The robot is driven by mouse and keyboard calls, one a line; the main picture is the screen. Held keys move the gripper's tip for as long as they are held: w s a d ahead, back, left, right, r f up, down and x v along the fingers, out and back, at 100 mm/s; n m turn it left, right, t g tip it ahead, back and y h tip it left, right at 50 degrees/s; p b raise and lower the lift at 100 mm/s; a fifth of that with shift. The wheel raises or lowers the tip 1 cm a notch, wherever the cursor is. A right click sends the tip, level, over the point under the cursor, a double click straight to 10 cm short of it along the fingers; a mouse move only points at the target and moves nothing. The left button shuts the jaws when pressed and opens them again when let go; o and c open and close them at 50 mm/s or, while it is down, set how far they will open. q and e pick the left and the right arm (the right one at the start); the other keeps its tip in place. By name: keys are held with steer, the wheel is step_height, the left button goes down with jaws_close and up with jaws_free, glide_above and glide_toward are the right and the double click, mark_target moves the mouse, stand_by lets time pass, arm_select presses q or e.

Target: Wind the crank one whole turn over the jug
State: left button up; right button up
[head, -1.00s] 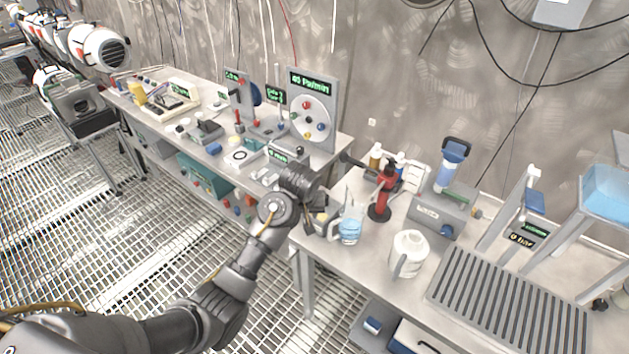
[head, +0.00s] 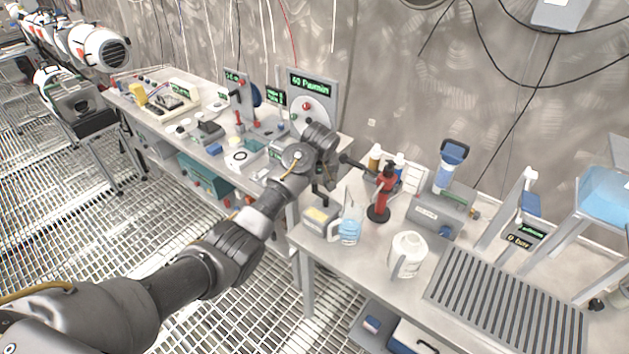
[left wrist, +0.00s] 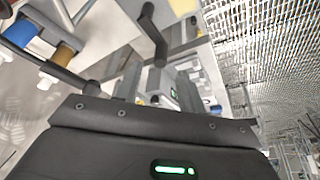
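A black crank (head: 320,190) stands on a small grey box with a yellow label (head: 315,217) at the left end of the near bench. In the left wrist view the bent black crank arm (left wrist: 153,35) shows ahead of my gripper, apart from it. A clear jug with blue liquid (head: 349,230) stands just right of the box; a white jug (head: 407,255) stands further right. My left gripper (head: 328,175) is above and behind the box, close to the crank top; whether they touch is hidden. My right gripper is out of view.
A red stand with a black arm (head: 381,195) and small bottles (head: 376,160) stand close right of my gripper. A grey device with a blue tube (head: 437,210) and a slatted rack (head: 505,300) lie further right. The bench front around the white jug is clear.

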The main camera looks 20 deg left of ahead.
mark_target(315, 182)
arm_select(q)
steer(key=shift+x, duration=2.55)
jaws_close()
